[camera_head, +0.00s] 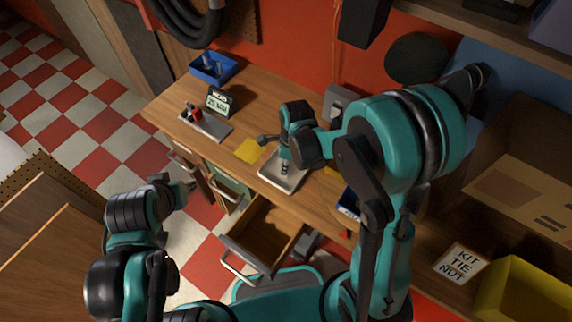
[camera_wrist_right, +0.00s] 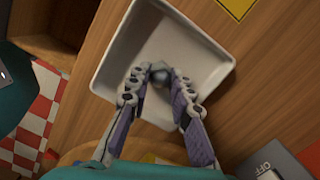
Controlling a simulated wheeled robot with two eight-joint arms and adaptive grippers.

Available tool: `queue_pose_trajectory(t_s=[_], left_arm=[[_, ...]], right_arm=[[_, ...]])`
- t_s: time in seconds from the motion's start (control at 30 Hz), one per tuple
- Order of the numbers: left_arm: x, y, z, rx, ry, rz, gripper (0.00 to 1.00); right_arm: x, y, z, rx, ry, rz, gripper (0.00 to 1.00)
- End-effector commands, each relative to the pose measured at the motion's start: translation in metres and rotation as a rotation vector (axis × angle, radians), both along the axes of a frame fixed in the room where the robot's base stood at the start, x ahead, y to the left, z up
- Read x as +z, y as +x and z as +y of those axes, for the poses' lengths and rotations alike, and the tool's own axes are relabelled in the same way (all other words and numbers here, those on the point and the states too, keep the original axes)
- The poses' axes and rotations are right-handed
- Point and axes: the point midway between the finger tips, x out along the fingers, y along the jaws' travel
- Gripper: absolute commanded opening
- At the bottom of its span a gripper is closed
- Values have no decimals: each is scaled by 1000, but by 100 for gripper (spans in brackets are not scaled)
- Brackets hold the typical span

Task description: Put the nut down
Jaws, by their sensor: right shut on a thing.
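The nut (camera_wrist_right: 159,71) is a small grey piece between the fingertips of my right gripper (camera_wrist_right: 160,78) in the right wrist view. That gripper is shut on it, over the inside of a white shallow tray (camera_wrist_right: 196,48). I cannot tell whether the nut touches the tray floor. In the head view my right gripper (camera_head: 286,168) points down over the same tray (camera_head: 271,181) on the wooden bench, and the nut is too small to make out. My left gripper (camera_head: 189,186) is left of the bench, and its fingers are too small to read.
A yellow square (camera_head: 249,151) lies beside the tray. A grey plate with a red and black item (camera_head: 205,125), a small display (camera_head: 220,102) and a blue bin (camera_head: 213,68) are further left. An open drawer (camera_head: 262,235) juts out below. A yellow bin (camera_head: 525,292) is at right.

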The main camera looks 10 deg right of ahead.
Motion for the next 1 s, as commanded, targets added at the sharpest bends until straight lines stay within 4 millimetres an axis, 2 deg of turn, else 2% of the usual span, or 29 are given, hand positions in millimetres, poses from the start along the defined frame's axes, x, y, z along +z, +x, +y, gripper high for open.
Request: queue_pose_trajectory(t_s=[0.03,0.1,0.4,0.53,1.0], left_arm=[[-3,0,0,0,0,0,32],[-1,0,0,0,0,0,32],[-1,0,0,0,0,0,32],[5,0,0,0,0,0,32],[29,0,0,0,0,0,32]], right_arm=[[-2,0,0,0,0,0,23],[-1,0,0,0,0,0,41],[-1,0,0,0,0,0,41],[8,0,0,0,0,0,41],[103,-4,-9,-1,0,0,41]])
